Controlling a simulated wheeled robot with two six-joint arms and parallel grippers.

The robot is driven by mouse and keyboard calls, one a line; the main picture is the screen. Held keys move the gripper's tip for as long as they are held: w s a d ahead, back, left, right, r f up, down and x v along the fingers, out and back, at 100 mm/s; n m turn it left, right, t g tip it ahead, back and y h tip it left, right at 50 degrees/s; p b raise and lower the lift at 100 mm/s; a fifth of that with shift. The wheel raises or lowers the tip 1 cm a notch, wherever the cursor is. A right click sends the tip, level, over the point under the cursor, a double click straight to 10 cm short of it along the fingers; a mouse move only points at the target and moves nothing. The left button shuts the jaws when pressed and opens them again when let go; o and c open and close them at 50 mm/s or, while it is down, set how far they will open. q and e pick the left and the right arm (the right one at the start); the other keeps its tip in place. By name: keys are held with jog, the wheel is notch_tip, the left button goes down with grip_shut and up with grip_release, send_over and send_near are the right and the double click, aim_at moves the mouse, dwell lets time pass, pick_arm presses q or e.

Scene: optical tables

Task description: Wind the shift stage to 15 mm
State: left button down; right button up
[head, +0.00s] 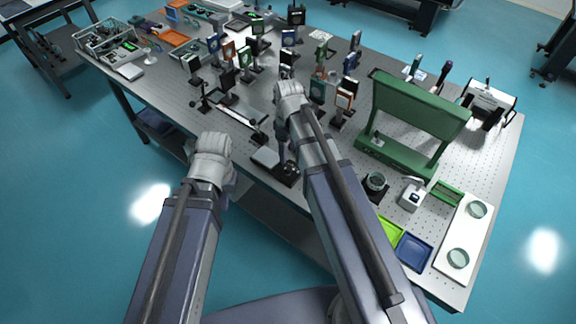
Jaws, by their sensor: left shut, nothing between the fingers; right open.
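A low rail-like stage (236,119) with a pale strip along it lies near the table's front left edge. I take it for the shift stage, but its scale is too small to read. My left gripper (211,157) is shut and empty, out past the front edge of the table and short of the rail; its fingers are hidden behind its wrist. My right gripper (289,92) is open over the table, right of the rail; its fingers are mostly hidden by the wrist. I cannot tell whether it touches anything.
Several optic mounts on posts (228,78) crowd the table behind and beside my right wrist. A tall green frame (424,107) stands to the right. A black base with a grey plate (265,157) sits at the front edge. A blue tray (413,251) and white board (468,238) lie at right.

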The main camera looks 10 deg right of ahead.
aim_at(288, 167)
jog(key=shift+f, duration=0.1)
notch_tip(288, 167, down, 8)
jog(key=b, duration=0.7)
jog(key=shift+b, duration=0.4)
jog(key=shift+r, duration=0.2)
grip_shut()
